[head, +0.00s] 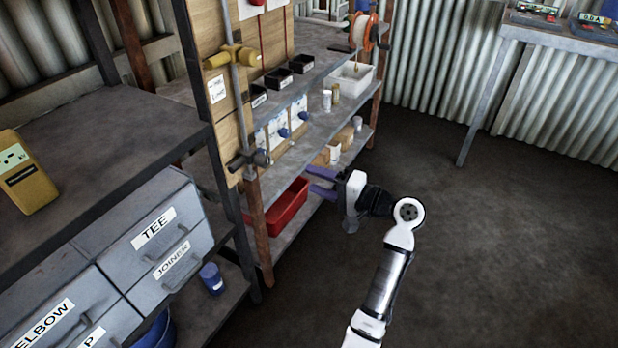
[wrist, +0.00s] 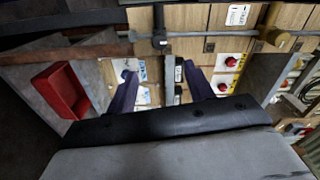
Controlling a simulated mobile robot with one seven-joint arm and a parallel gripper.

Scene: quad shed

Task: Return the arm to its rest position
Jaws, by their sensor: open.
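My gripper (head: 322,182) is at the middle of the head view, in front of the lower part of the shelf unit. Its two purple fingers are spread apart with nothing between them, and they point left toward the shelves. In the wrist view my gripper (wrist: 160,88) shows its two dark purple fingers apart, with the wooden panel beyond them. My white arm reaches up from the bottom of the head view.
The shelf unit (head: 330,120) holds a red bin (head: 290,205), a white bin (head: 350,76) and small black bins. A grey drawer cabinet (head: 150,235) and a yellow device (head: 24,172) are at left. The floor (head: 480,250) at right is clear.

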